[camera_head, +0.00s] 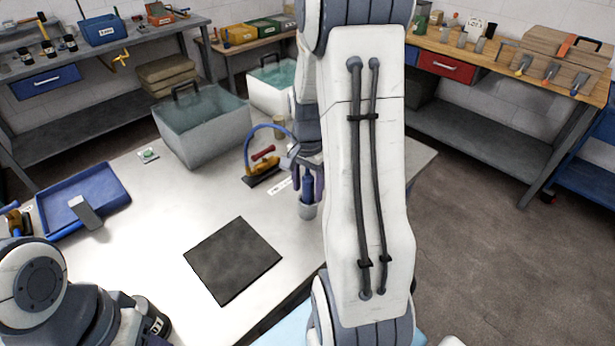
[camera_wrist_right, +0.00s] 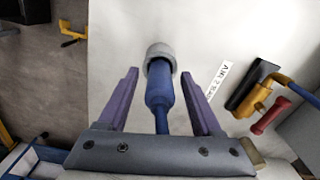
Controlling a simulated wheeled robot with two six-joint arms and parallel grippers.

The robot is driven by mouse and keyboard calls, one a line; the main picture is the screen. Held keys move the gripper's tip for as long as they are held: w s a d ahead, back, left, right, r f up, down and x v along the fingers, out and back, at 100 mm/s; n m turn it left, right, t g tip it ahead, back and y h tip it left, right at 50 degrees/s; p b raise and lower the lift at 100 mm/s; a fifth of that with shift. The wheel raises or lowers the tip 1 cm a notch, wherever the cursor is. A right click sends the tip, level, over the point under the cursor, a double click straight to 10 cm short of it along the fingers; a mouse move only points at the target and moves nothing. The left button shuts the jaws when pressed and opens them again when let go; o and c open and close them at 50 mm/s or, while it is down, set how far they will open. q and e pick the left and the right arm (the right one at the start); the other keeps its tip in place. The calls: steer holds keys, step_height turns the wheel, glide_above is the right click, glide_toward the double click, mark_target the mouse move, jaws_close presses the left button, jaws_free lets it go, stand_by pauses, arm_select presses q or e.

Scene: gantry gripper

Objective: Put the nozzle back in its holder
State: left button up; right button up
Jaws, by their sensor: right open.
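A slim blue piece, which I take for the nozzle (camera_head: 307,184), stands in a grey round cup, seemingly the holder (camera_head: 307,210), on the table. In the right wrist view, the nozzle (camera_wrist_right: 160,97) has its wide end at the grey cup (camera_wrist_right: 160,52) and its narrow end toward my gripper. My right gripper (camera_wrist_right: 159,76) is open, with one purple finger on each side of the nozzle and gaps between. It also shows in the head view (camera_head: 307,183), partly behind my right arm. My left arm is at lower left, its gripper out of sight.
A dark square mat (camera_head: 233,260), blue tray (camera_head: 110,180) and clear water tank (camera_head: 205,140) are on the table.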

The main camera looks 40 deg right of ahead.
step_height(320, 180, up, 12)
steer(key=shift+r, duration=0.15)
steer(key=s+a+n, duration=0.2)
steer(key=a+n, duration=0.8)
steer(key=a, duration=0.9)
steer(key=s+a+f+n+y, duration=0.1)
steer(key=s+a+f+n, duration=0.2)
steer(key=s+a+n, duration=0.9)
steer(key=shift+s+f, duration=0.4)
steer(key=shift+s, duration=0.75)
